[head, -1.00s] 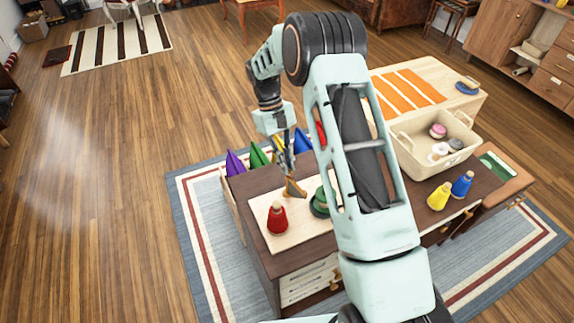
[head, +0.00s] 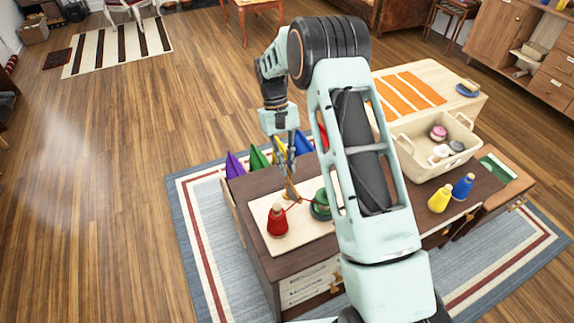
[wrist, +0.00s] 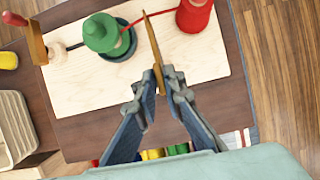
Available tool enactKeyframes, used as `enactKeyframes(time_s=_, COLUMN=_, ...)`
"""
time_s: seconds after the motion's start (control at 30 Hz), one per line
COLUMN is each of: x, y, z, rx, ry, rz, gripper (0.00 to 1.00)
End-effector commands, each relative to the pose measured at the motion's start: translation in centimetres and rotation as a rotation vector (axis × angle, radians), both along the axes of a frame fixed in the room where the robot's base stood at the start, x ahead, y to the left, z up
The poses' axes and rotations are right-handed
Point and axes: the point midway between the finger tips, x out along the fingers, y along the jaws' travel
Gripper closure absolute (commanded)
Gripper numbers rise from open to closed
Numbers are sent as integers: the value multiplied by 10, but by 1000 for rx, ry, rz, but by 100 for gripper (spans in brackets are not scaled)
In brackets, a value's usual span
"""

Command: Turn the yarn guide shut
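The yarn guide (wrist: 154,45) is a thin golden-brown plate, seen nearly edge-on in the wrist view. It stands on a pale wooden board (wrist: 80,85) between a red cone (wrist: 195,16) and a green spool (wrist: 101,32) set in a dark round dish. A red yarn runs between cone and spool, passing at the guide. My gripper (wrist: 160,78) has its two fingertips on either side of the guide's near end, apparently closed on it. In the head view the guide (head: 291,189) shows as a narrow strip beneath my gripper (head: 289,171); the fingertips are small there.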

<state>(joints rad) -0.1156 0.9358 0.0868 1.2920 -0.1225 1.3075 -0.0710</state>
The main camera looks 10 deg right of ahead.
Motion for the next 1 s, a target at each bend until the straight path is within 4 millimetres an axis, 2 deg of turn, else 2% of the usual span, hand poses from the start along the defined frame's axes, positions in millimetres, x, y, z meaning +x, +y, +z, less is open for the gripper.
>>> enactKeyframes(time_s=0.03, x=0, y=0, z=0, rx=0, ry=0, rz=0, gripper=83)
enactKeyframes(time_s=0.1, x=0, y=0, z=0, rx=0, ry=0, rz=1, gripper=76)
enactKeyframes(time_s=0.47, x=2, y=1, z=4, rx=0, ry=-1, rz=2, gripper=75)
enactKeyframes(time_s=0.57, x=7, y=2, z=16, rx=1, ry=-3, rz=2, gripper=75)
enactKeyframes(time_s=0.83, x=28, y=9, z=70, rx=1, ry=-4, rz=1, gripper=75)
enactKeyframes(time_s=1.0, x=38, y=12, z=95, rx=0, ry=-1, rz=1, gripper=75)
